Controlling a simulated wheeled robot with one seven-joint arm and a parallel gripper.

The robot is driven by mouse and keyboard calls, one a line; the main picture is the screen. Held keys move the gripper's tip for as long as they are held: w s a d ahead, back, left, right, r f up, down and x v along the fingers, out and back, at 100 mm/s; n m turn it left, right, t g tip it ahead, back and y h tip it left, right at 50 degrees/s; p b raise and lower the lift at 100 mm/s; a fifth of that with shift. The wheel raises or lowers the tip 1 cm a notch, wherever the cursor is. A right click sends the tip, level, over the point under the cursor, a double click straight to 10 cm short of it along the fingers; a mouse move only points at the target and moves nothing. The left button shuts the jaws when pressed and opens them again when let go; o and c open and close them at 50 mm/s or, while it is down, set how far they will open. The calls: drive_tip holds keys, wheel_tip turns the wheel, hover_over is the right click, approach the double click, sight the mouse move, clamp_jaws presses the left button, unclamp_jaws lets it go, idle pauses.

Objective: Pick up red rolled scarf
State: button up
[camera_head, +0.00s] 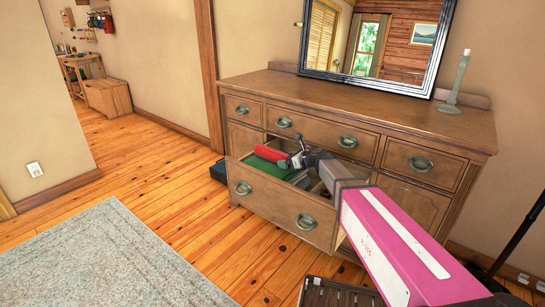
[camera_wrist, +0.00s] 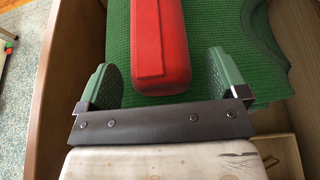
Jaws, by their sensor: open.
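The red rolled scarf (camera_wrist: 160,50) lies on a green cloth (camera_wrist: 215,85) inside the open dresser drawer. In the head view the scarf (camera_head: 271,155) shows at the drawer's left end, partly hidden by my gripper (camera_head: 283,160). In the wrist view my gripper (camera_wrist: 172,80) is open, with one green finger pad to each side of the scarf's near end. Nothing is between the pads but that near end or the space just by it. I cannot tell how far above the scarf the fingers are. The scarf's far end runs out of the wrist view.
The wooden dresser (camera_head: 350,105) has its middle drawer (camera_head: 270,205) pulled out, with walls around the contents. A mirror (camera_head: 375,40) and a candlestick (camera_head: 458,80) stand on top. A rug (camera_head: 105,255) and clear wooden floor lie at left.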

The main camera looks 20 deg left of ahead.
drive_tip(key=shift+x, duration=0.9)
drive_tip(key=c, duration=1.1)
drive_tip(key=shift+o, duration=0.2)
drive_tip(key=shift+r, duration=0.15)
